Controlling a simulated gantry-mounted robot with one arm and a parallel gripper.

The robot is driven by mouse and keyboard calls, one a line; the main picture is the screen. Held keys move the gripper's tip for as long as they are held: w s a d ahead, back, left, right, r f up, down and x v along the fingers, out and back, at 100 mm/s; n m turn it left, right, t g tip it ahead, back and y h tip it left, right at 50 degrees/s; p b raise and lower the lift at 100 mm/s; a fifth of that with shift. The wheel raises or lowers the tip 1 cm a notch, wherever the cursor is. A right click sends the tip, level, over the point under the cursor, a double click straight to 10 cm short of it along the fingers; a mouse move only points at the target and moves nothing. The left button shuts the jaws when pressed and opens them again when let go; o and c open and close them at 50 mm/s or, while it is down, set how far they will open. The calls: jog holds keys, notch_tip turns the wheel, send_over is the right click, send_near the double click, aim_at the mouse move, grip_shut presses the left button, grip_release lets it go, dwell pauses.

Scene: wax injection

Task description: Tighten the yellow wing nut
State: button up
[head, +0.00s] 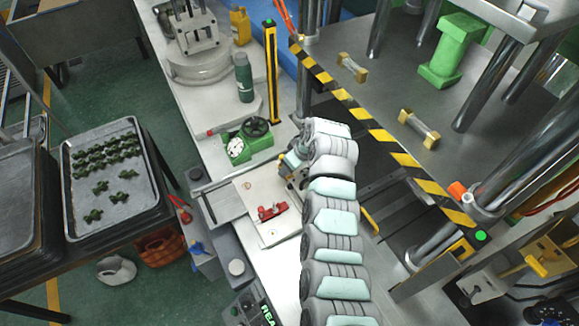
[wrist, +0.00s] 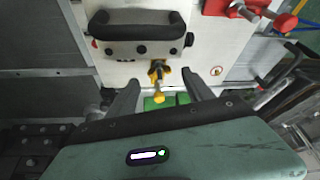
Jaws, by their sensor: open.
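The yellow wing nut (wrist: 158,72) shows in the wrist view on a threaded stem at the lower edge of a white plate. A yellow tip (wrist: 159,99) is at the stem's near end. My gripper (wrist: 161,77) is open, with one dark finger on each side of the wing nut and a visible gap to both. No contact shows. In the head view my gripper (head: 295,164) is low over the white plate's far right corner, partly hidden by my arm. The wing nut cannot be made out clearly there.
A black handle (wrist: 138,27) stands on the plate just beyond the wing nut. A red clamp (head: 270,211) is on the plate (head: 247,195). A tray of green parts (head: 75,190) is at left.

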jog(key=shift+x, duration=1.05)
jog(key=shift+w+a+f, duration=0.1)
jog(key=shift+a+f, duration=0.05)
jog(key=shift+f, duration=0.3)
jog(key=shift+r, duration=0.1)
grip_shut()
